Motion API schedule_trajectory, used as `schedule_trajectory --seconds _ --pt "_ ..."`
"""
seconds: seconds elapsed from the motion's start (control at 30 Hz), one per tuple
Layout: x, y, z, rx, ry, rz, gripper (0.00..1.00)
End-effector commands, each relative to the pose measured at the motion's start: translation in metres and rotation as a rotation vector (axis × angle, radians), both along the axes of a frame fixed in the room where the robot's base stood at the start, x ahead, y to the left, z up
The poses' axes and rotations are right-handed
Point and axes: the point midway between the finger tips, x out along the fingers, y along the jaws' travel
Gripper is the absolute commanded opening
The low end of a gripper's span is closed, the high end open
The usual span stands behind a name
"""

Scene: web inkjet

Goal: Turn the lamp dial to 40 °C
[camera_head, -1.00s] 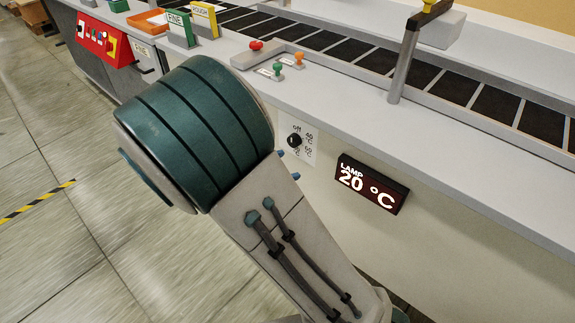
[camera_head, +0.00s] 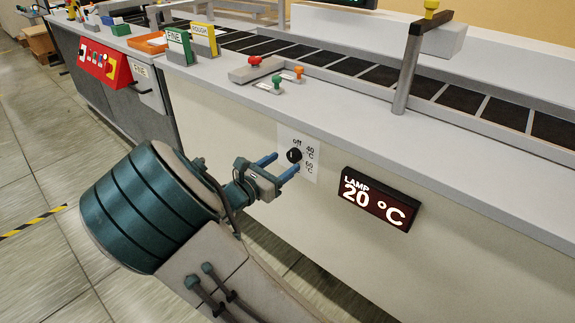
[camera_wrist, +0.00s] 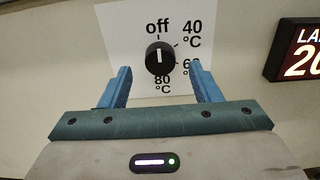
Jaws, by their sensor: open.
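The lamp dial (camera_head: 294,155) is a round black knob on a white label plate on the counter's front panel. In the wrist view the dial (camera_wrist: 160,56) shows a white mark pointing up toward "off", with "40 °C" at upper right, "60" at right and "80 °C" below. The lamp display (camera_head: 379,199) reads "LAMP 20 °C"; its edge also shows in the wrist view (camera_wrist: 296,50). My gripper (camera_head: 282,167) is open and empty, its blue fingers pointing at the plate. In the wrist view the gripper (camera_wrist: 160,78) has one finger on either side, just below the dial; contact cannot be told.
The counter top (camera_head: 330,115) overhangs above the dial. On it are a red knob (camera_head: 255,60), a green knob (camera_head: 276,80), an orange knob (camera_head: 298,72) and a metal post (camera_head: 408,70). A red panel (camera_head: 103,64) is at far left. The floor is clear.

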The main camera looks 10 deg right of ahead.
Motion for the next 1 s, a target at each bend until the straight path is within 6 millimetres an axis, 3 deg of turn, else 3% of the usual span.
schedule_trajectory --seconds 0.2,0.57,0.7,0.73,1.0 --pt "0.014 -0.02 -0.001 -0.001 -0.001 -0.001 0.57" --pt "0.017 -0.024 0.0 0.0 0.0 0.0 0.57" --pt "0.017 -0.023 0.0 0.0 0.0 0.0 0.18" --pt "0.017 -0.023 0.0 0.0 0.0 0.0 0.12" --pt "0.017 -0.023 0.0 0.008 -0.011 -0.001 0.13"
